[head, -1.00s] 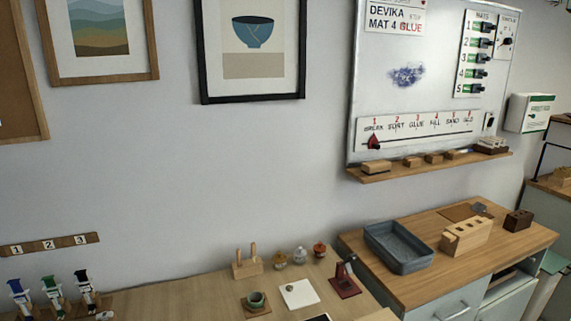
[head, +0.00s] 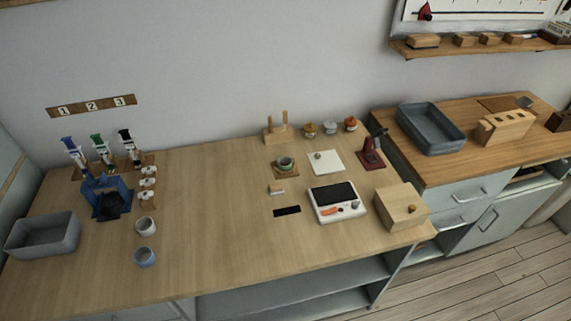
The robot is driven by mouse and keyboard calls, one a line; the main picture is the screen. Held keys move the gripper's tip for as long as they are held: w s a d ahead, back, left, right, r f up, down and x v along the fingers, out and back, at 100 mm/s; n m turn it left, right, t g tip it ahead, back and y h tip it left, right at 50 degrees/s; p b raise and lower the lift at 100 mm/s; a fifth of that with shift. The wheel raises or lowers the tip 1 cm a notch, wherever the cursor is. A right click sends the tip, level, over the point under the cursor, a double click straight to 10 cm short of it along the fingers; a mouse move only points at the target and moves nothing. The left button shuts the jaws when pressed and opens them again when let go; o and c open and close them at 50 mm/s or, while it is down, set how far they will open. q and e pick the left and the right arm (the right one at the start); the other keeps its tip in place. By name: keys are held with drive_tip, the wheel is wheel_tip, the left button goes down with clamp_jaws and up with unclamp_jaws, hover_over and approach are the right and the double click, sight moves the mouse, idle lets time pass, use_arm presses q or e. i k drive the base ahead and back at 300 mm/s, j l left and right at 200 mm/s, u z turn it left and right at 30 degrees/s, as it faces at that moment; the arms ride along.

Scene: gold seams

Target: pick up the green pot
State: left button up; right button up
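A small green pot (head: 286,163) sits on a square wooden tile (head: 279,173) toward the back middle of the wooden table in the head view. Its rim is round and its inside looks dark. It stands apart from the things around it. Neither of my grippers is in view.
Near the pot are a white square tile (head: 326,163), a wooden peg stand (head: 276,134), small lidded jars (head: 330,127), a dark red stand (head: 370,155) and a white device (head: 338,204). Cups (head: 145,226) stand at left.

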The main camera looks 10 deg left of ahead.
sight(284, 163)
drive_tip(key=i+l+u, duration=0.15)
drive_tip(key=u, duration=0.2)
drive_tip(key=i+l+u, duration=0.1)
drive_tip(key=l+u, duration=0.25)
drive_tip(key=j, duration=0.05)
